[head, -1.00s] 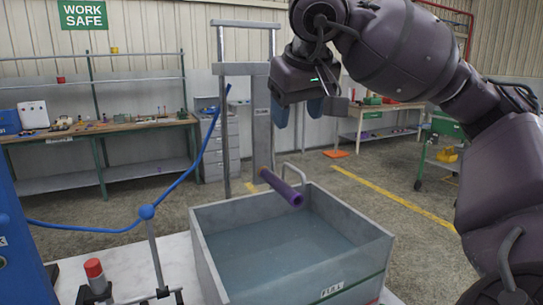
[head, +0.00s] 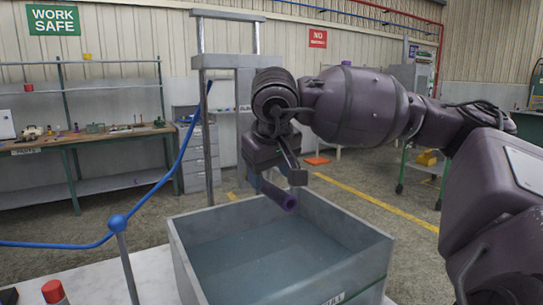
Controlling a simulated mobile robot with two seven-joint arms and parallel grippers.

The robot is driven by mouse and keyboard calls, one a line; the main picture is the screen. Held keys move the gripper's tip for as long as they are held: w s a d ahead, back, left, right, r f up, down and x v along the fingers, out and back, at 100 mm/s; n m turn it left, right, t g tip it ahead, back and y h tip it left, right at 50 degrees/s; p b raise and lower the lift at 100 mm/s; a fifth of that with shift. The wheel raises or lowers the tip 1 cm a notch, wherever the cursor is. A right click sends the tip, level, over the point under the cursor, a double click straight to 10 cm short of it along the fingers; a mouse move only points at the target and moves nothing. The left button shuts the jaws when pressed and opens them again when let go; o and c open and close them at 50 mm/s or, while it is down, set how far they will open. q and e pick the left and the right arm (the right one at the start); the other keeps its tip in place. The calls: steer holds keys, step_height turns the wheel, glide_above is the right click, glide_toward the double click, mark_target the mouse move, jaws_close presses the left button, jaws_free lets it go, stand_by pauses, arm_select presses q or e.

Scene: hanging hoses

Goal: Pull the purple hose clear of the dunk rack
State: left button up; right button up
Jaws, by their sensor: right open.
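The purple hose (head: 280,197) shows as a short tube with an open end, sticking out toward me over the grey water tank (head: 208,283). The rack (head: 201,115) is a grey metal frame standing behind the tank. My right gripper (head: 274,182) is open, at the hose just above the tank's back part. Its fingers appear on both sides of the tube. Contact cannot be made out. The rear of the hose and its join to the rack are hidden behind my gripper and wrist. My left gripper is not in view.
A blue hose (head: 176,165) runs from the rack down to a blue ball-topped post (head: 117,224) at the left. A red-capped item (head: 53,291) stands at the lower left. A workbench (head: 90,139) is behind. Above the tank's water is free room.

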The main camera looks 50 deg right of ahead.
mark_target(273, 187)
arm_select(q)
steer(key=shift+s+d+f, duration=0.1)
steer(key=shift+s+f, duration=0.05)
arm_select(e)
steer(key=shift+x, duration=2)
steer(key=c, duration=1)
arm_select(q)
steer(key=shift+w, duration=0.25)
arm_select(e)
steer(key=shift+a, duration=0.1)
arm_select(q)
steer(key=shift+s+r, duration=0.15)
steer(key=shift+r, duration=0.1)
arm_select(e)
steer(key=shift+s+r, duration=0.1)
steer(key=shift+s, duration=0.15)
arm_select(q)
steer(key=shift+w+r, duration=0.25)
arm_select(e)
steer(key=shift+s+a, duration=0.1)
steer(key=shift+s, duration=0.1)
arm_select(q)
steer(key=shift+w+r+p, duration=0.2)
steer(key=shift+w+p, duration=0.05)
steer(key=shift+p, duration=0.05)
arm_select(e)
steer(key=shift+s, duration=0.1)
